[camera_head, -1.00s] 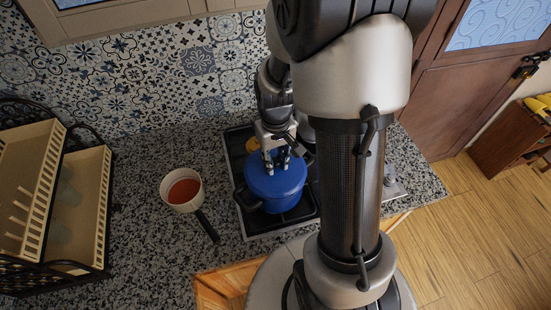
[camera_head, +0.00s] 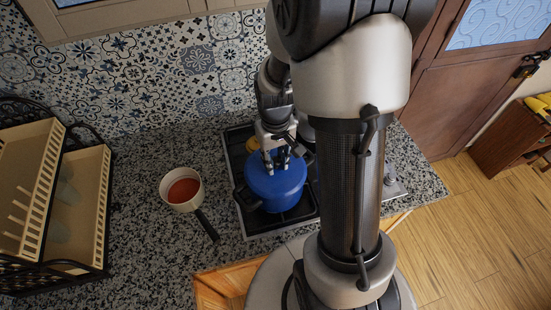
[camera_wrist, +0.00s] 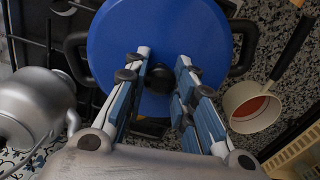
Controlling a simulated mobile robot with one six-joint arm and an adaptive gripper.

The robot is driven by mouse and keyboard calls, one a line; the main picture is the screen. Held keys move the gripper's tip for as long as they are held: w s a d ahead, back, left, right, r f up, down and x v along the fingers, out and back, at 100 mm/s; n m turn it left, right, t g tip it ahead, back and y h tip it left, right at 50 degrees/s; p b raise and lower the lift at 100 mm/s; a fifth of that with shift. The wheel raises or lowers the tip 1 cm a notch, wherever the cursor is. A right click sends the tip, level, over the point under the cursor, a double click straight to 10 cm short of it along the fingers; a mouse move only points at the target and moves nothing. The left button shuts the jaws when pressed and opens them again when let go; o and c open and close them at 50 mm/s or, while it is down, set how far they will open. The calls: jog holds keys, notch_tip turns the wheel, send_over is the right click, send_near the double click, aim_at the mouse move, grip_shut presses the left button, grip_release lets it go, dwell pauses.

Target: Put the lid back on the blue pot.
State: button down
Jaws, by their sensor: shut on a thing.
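The blue pot (camera_head: 272,204) stands on the stove with a black handle at each side. Its blue lid (camera_head: 268,183) lies over the pot's mouth; I cannot tell whether it sits fully flush. In the wrist view the lid (camera_wrist: 185,22) fills the top middle, with its black knob (camera_wrist: 159,78) between my fingers. My gripper (camera_head: 277,163) points down over the lid and is shut on its knob. The gripper also shows in the wrist view (camera_wrist: 163,62). Part of the knob is hidden by the fingers.
A cream saucepan (camera_head: 168,200) with red contents stands on the speckled counter left of the stove (camera_head: 245,222). A metal kettle (camera_wrist: 30,105) is close by in the wrist view. A dish rack (camera_head: 100,215) stands at the far left. The tiled wall is behind.

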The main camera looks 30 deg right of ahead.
jog(key=shift+f, duration=0.15)
jog(key=c, duration=1.3)
grip_release()
jog(key=shift+o, duration=0.5)
jog(key=o, duration=0.4)
jog(key=shift+r+p, duration=2.7)
jog(key=shift+r, duration=0.9)
